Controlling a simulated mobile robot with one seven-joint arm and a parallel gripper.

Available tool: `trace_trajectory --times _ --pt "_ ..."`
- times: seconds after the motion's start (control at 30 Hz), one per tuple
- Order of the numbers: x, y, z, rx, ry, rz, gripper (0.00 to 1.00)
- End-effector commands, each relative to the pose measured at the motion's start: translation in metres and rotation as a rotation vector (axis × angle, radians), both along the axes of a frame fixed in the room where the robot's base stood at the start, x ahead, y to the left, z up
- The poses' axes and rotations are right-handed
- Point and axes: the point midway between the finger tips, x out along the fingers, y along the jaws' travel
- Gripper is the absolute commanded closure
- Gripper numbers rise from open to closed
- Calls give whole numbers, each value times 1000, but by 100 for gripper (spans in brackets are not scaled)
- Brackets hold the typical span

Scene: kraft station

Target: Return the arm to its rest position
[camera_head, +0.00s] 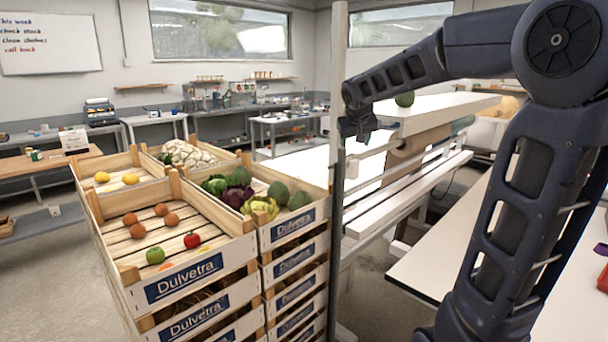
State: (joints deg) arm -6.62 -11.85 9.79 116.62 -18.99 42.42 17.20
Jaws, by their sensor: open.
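My arm rises from the lower right, bends at the top right and reaches left across the picture. My gripper (358,129) hangs at the arm's end, near the upright metal post and in front of the white shelf (440,112). It is open, and nothing shows between its fingers, though they are small and dark here.
Stacked wooden crates (196,278) stand at left centre, their top ones holding produce such as a red tomato (192,240) and a green avocado (300,200). A metal post (336,230) stands beside them. A white counter (440,250) lies at right. Open floor shows at left.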

Motion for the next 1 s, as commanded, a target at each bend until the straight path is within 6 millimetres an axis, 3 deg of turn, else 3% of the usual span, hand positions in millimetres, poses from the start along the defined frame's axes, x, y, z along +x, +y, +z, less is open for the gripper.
trace_trajectory --times 0.5,1.0 --pt "-122 -70 -28 29 91 -76 40" --pt "-237 -109 -82 115 187 -125 40"
